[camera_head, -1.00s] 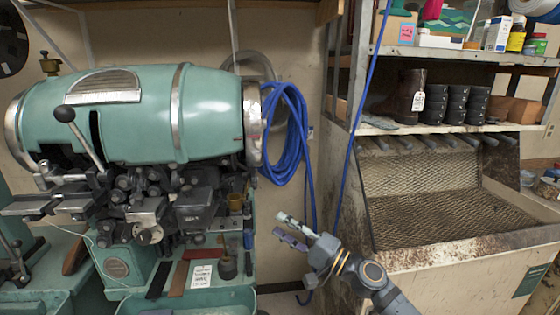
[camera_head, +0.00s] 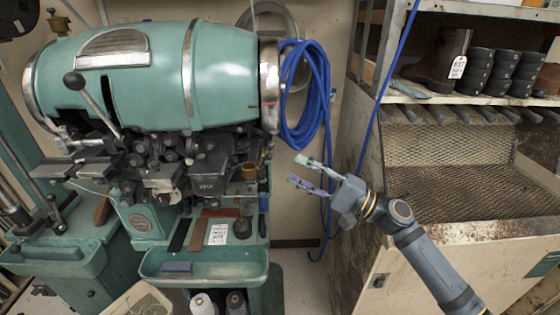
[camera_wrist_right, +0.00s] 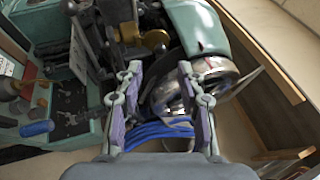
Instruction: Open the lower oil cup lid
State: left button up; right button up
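The green sole stitcher (camera_head: 140,80) stands at left in the head view. A small brass lower oil cup (camera_head: 250,171) sits at its lower right side, under the drum's end. A brass cup also shows in the right wrist view (camera_wrist_right: 156,39), beyond the fingertips. Whether its lid is open or shut is too small to tell. Another brass cup (camera_head: 58,23) stands on top at the far left. My right gripper (camera_head: 297,170) is open and empty, right of the lower cup and apart from it, fingers pointing left. The wrist view shows its fingers (camera_wrist_right: 158,75) spread. My left gripper is not in view.
A coil of blue hose (camera_head: 304,100) hangs behind, just above my right gripper. A green tray (camera_head: 210,268) and a small dark oiler bottle (camera_head: 242,226) are below the cup. A shelf with a boot (camera_head: 438,68) and a mesh bin (camera_head: 455,190) stand right.

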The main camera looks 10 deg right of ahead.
jog(key=p+x, duration=0.3)
jog(key=x, duration=0.3)
jog(key=shift+s, duration=0.1)
grip_shut()
